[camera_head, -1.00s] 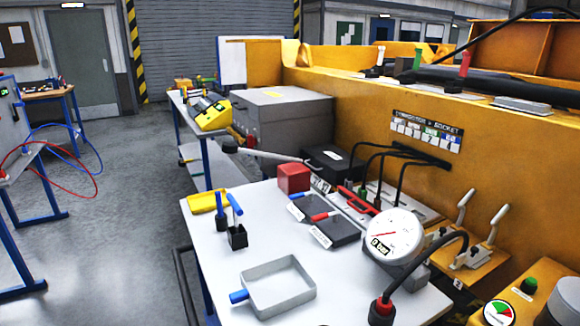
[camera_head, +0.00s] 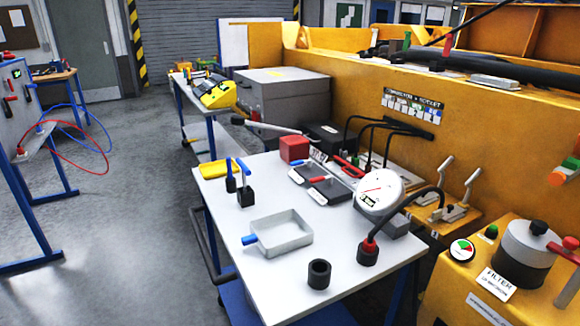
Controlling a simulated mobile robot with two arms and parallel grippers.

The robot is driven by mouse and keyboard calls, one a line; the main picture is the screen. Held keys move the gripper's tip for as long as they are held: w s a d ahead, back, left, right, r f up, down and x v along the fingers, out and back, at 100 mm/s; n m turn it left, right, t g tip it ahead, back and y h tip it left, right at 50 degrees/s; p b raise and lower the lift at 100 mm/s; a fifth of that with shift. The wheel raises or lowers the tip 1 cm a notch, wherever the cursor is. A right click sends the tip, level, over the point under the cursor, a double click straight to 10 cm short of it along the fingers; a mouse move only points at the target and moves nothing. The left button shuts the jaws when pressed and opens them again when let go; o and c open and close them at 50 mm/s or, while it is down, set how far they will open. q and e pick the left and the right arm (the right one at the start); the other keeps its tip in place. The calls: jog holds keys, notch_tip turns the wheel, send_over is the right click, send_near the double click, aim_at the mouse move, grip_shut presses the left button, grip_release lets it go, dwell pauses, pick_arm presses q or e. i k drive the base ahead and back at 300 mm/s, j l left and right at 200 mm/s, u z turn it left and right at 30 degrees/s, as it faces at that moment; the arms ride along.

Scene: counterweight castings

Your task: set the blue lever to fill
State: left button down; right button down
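I cannot make out a blue lever marked with a fill position. Two blue-handled tools (camera_head: 243,170) stand upright in small black blocks (camera_head: 245,197) on the white table; whether either is a lever I cannot tell. A grey tray with a blue handle (camera_head: 249,239) lies nearer. Neither of my grippers is in view.
The white table (camera_head: 220,205) also holds a round gauge (camera_head: 379,190), a black ring (camera_head: 319,274) and a red box (camera_head: 294,149). Two white-handled levers (camera_head: 444,168) stand behind it by the yellow wall. Open grey floor (camera_head: 130,220) lies to the left.

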aim_at(301, 162)
jog(key=k+z, duration=0.2)
jog(key=z, duration=2.1)
jog(key=j+z, duration=0.2)
jog(key=k+j, duration=0.2)
jog(key=j, duration=0.35)
jog(key=k+j, duration=0.2)
jog(key=j, duration=0.3)
jog(key=k+j, duration=0.15)
jog(key=j, duration=0.4)
jog(key=k+j, duration=0.2)
jog(key=j, duration=0.3)
jog(key=k+j, duration=0.2)
jog(key=j, duration=0.35)
jog(key=k+j, duration=0.2)
jog(key=j, duration=0.35)
jog(key=k+j, duration=0.15)
jog(key=j, duration=0.35)
jog(key=k+j, duration=0.2)
jog(key=j, duration=0.35)
